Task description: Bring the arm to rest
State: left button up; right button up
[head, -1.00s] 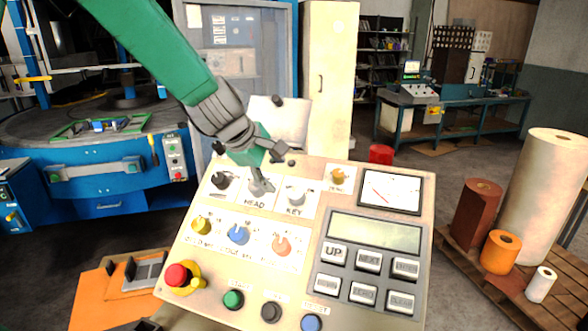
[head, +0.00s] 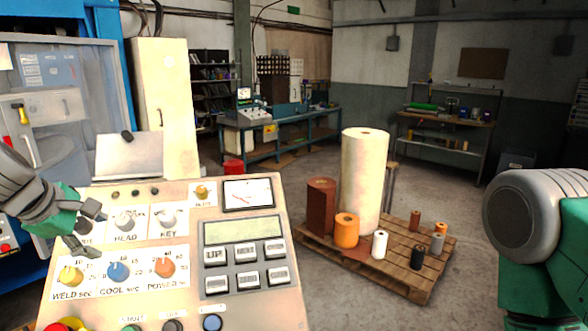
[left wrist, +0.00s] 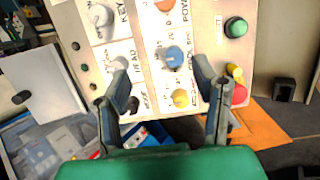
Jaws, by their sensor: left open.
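My left gripper (head: 88,229) is at the left edge of the head view, over the left side of a beige control panel (head: 226,290). Its fingers are apart with nothing between them. The left wrist view shows the two spread fingers (left wrist: 158,75) over the panel's knobs, with a blue knob (left wrist: 174,57) and a yellow knob (left wrist: 181,98) beyond and between them. I cannot tell a touch on the panel. Part of my right arm, green and grey, shows at the right edge of the head view; its gripper is not in view.
A wooden pallet (head: 408,283) with several foil rolls, including a tall cream one (head: 362,180), stands right of the panel. Open floor lies around the pallet.

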pick_arm(q)
jog(key=s+d+f+m+g+y, duration=0.15)
jog(key=s+f+m, duration=0.45)
jog(key=f, duration=0.6)
jog(key=s+d+f+m+g+y, duration=0.1)
jog(key=s+f+m+g, duration=0.25)
jog(key=s+f, duration=0.65)
jog(key=s+d+f+m+g+h, duration=0.1)
jog(key=s+d+f+m, duration=0.3)
jog(key=s, duration=0.3)
jog(key=s+d+f+m, duration=0.1)
jog(key=s+f+m, duration=0.2)
jog(key=s+f, duration=0.3)
jog(key=s+d+f+m+g+h, duration=0.1)
jog(key=s+d+f+m, duration=0.25)
jog(key=s, duration=0.35)
notch_tip(320, 180, down, 18)
jog(key=w+m+b, duration=0.1)
jog(key=w+b, duration=0.1)
jog(key=b, duration=1.6)
jog(key=shift+w+d, duration=0.15)
jog(key=shift+w, duration=0.15)
pick_arm(e)
notch_tip(320, 180, down, 18)
jog(key=shift+s+d+f, duration=0.25)
jog(key=shift+s, duration=0.05)
pick_arm(q)
jog(key=shift+r, duration=0.15)
